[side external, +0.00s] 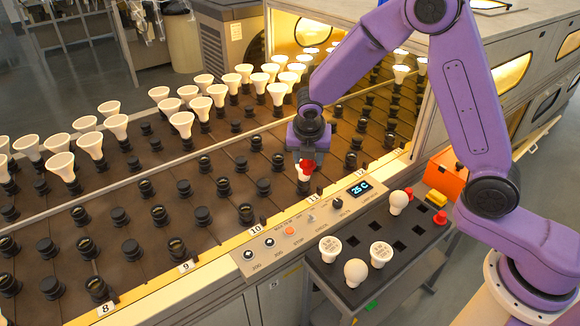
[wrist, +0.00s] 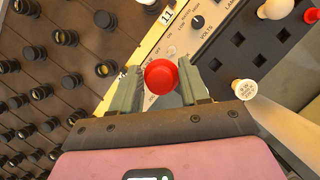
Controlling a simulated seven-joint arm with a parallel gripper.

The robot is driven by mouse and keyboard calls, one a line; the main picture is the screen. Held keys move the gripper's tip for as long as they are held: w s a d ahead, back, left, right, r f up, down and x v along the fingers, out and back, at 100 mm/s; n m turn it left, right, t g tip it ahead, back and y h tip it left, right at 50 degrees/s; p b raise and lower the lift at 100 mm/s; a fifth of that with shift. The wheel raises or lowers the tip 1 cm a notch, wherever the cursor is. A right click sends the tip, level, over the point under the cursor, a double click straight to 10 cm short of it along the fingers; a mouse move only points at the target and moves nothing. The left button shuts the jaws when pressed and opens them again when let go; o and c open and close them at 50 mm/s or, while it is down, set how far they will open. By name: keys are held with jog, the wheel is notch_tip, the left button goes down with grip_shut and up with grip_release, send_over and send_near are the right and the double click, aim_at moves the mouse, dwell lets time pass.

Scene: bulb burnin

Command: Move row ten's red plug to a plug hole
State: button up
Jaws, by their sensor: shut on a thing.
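The red plug (side external: 306,166) is held between the fingers of my gripper (side external: 307,160). In the wrist view, the plug's round red top (wrist: 160,76) shows between the two grey fingers of my gripper (wrist: 160,84). In the side view the plug lines up with a dark socket (side external: 303,188) near the row 11 label (side external: 313,198); I cannot tell whether they touch. The row 10 label (side external: 255,229) is to the left, with an uncovered socket (side external: 246,214) beside it. Square plug holes (side external: 418,229) are in the black tray (side external: 345,293), at the right in the wrist view (wrist: 237,40).
The control panel (side external: 300,228) lies between the socket deck and the tray. White bulbs (side external: 381,254) and another red plug (side external: 440,218) are on the tray. An orange box (side external: 446,174) and a yellow block (side external: 436,199) are at its far end. Lamps (side external: 182,123) stand in the deck's back rows.

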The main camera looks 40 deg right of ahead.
jog(key=s+d+m+g+h, duration=0.1)
jog(key=d+m+g, duration=0.1)
jog(key=d+m, duration=0.65)
jog(key=m+g+y, duration=0.2)
jog(key=m+g, duration=0.4)
jog(key=m, duration=0.9)
send_over(427, 212)
jog(key=w, duration=0.2)
notch_tip(427, 212, down, 14)
jog(key=shift+s+d+f, duration=0.1)
jog(key=shift+f, duration=2.8)
jog(key=shift+f, duration=2)
jog(key=o, duration=1.1)
jog(key=shift+t, duration=0.3)
jog(key=shift+r, duration=0.1)
